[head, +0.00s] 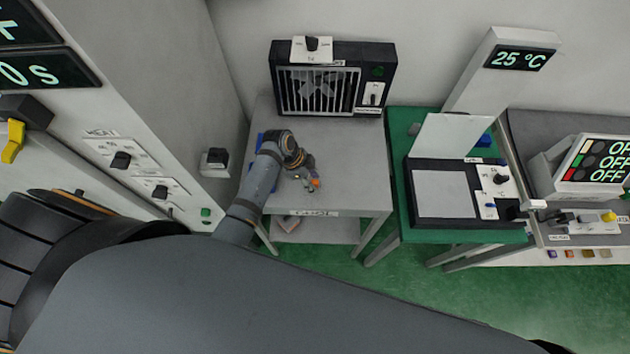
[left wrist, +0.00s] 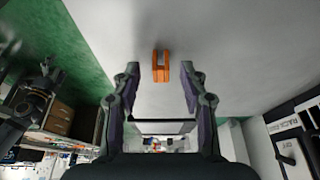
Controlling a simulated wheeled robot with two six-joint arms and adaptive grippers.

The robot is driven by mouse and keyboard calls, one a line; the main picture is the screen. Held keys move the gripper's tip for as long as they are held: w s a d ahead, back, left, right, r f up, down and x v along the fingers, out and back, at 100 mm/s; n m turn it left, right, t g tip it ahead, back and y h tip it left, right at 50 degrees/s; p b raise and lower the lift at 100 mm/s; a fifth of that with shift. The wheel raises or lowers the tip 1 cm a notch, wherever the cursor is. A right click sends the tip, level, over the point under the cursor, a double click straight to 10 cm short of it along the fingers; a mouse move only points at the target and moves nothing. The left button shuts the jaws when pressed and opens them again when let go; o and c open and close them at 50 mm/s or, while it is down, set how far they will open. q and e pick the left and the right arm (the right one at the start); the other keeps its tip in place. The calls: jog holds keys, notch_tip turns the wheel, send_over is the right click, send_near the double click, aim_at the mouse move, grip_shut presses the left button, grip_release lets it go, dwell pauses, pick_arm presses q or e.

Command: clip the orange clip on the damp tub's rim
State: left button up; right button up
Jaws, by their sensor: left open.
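The orange clip (head: 316,183) lies on the grey table's top, just by the tip of my left gripper (head: 304,178) in the head view. In the left wrist view the clip (left wrist: 161,66) is centred between the two fingertips of my left gripper (left wrist: 160,76), slightly beyond them. The fingers are spread apart with nothing between the pads. Blue edges (head: 260,140) show beside my left arm on the grey table, mostly hidden by the arm. I cannot tell whether they belong to the damp tub. I see no right gripper.
A black fan box (head: 318,92) stands at the back of the grey table (head: 355,160). To the right, a green table (head: 398,200) carries a black panel device (head: 440,195); a blue object (head: 484,140) is partly hidden behind it. Wall knobs (head: 120,160) are left of my arm.

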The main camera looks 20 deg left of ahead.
pick_arm(q)
jog(key=shift+f, duration=0.1)
jog(key=c, duration=0.6)
jog(key=shift+c, duration=1)
pick_arm(e)
jog(key=shift+s+d, duration=0.15)
jog(key=shift+s, duration=0.1)
